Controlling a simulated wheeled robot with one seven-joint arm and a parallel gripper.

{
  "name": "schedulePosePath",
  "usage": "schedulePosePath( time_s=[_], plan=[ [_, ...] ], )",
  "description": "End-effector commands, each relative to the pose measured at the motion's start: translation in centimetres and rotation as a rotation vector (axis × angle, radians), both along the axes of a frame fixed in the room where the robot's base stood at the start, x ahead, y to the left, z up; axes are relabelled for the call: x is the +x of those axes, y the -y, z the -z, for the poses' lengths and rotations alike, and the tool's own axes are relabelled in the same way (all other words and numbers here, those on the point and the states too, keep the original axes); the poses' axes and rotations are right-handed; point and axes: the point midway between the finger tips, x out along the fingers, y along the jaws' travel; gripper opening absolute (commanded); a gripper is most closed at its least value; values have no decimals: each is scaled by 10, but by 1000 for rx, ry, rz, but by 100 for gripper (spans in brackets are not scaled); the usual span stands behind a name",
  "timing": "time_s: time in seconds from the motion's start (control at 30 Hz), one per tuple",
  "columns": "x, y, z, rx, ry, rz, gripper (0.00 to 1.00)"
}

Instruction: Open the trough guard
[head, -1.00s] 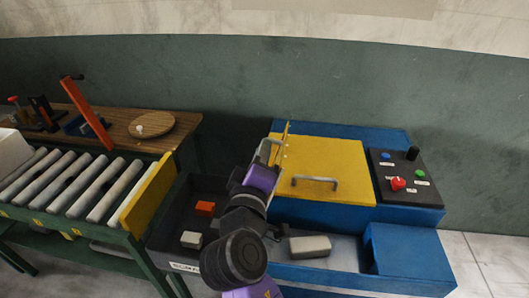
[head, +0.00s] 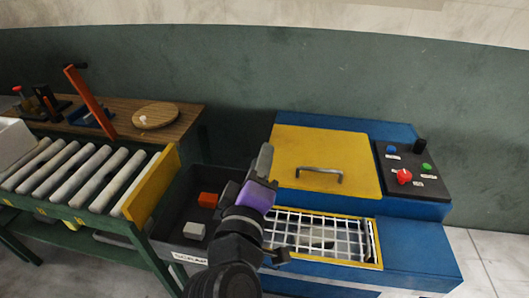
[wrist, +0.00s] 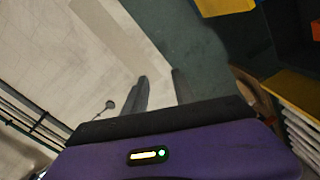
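The trough guard (head: 322,213), a white wire mesh in a yellow frame, lies down over the trough at the front of the blue press (head: 415,245). A pale block shows dimly beneath the mesh. My gripper (head: 264,160) is raised at the left side of the press, left of the yellow lid and above the guard's left end. My arm hides the guard's left edge. In the wrist view my gripper's two fingers (wrist: 160,76) stand apart with nothing between them, so it is open and empty.
The yellow lid (head: 300,152) with a grey handle is shut. A control panel (head: 408,188) with a red knob and buttons sits at right. A dark scrap bin (head: 178,222) holding an orange and a pale block stands at left, beside a roller conveyor (head: 85,180).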

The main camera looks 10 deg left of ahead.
Motion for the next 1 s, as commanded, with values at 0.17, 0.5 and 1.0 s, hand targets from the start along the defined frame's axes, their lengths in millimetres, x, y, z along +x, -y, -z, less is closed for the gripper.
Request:
schedulePosePath(
  time_s=[0.17,0.5,1.0],
  plan=[
    [-12,0,0,1,0,0,33],
    [-13,0,0,0,0,0,33],
    [-35,-41,-20,242,83,-277,33]
  ],
)
